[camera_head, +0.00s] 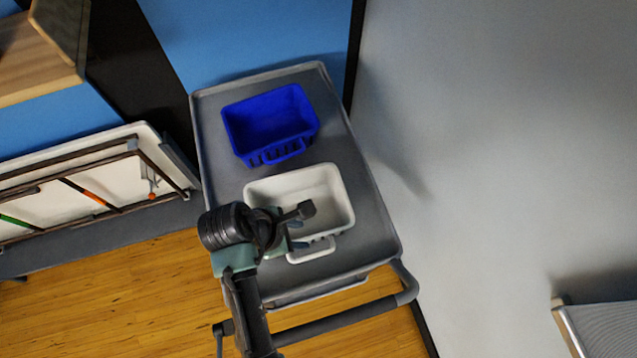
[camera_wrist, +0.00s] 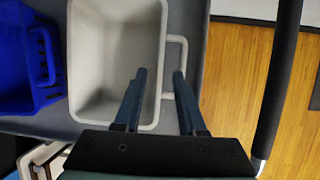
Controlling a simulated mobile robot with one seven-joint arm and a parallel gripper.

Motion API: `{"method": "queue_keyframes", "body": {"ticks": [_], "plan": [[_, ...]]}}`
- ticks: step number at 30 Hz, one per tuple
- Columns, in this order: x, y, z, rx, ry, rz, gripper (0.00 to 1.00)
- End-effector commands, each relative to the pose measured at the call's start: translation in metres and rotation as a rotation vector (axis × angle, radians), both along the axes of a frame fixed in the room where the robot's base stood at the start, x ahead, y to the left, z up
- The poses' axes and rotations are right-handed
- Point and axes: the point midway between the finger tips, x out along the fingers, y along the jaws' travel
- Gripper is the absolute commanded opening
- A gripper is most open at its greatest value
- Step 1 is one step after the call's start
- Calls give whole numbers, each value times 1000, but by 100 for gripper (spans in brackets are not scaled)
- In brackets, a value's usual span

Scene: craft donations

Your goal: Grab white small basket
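The white small basket (camera_head: 338,200) stands upright and looks empty on a grey cart, with a loop handle on its near side. In the wrist view the basket (camera_wrist: 112,45) fills the left middle, its handle (camera_wrist: 184,55) on the right. My gripper (camera_wrist: 159,75) is open, with a gap between its two fingers. The left finger overlaps the basket's inside and the right finger overlaps the handle, so the wall lies between them in the picture. Finger height against the rim is unclear. In the head view my gripper (camera_head: 298,226) covers the basket's near left corner.
A blue basket (camera_head: 238,133) stands behind the white one on the grey cart (camera_head: 362,225). The cart's push bar (camera_head: 345,318) is in front. A white rack (camera_head: 100,180) is at left, a grey wall (camera_head: 490,140) at right.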

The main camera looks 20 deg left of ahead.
Motion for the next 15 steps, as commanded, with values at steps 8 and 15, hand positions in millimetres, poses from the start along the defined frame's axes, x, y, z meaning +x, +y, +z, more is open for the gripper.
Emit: {"method": "queue_keyframes", "body": {"ticks": [8, 15], "plan": [[10, -15, -45, -8, 10, 3, 40], [19, -21, -68, -4, 6, 2, 40]]}}
